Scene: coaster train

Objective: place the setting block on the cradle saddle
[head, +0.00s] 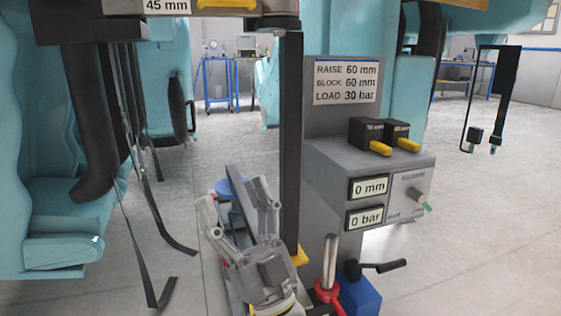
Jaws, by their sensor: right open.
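Two black blocks with yellow grips, one (367,133) and another (402,136), sit side by side on top of a grey control box (330,168). Their small labels are too blurred to read, so I cannot tell which is the setting block. My right gripper (240,200) is low in the middle of the head view, open, its fingers pointing away from me. It is left of and below the blocks, well apart from them. A blue round part (228,187) shows just behind its fingers. I cannot make out the cradle saddle for sure. My left gripper is not in view.
A sign (346,83) reads raise 60 mm, block 60 mm, load 30 bar. Displays show 0 mm (369,187) and 0 bar (364,218). A dark post (291,150) stands between gripper and box. A red-collared rod (328,285) and blue pump (360,292) stand below. Teal seats (65,200) are left.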

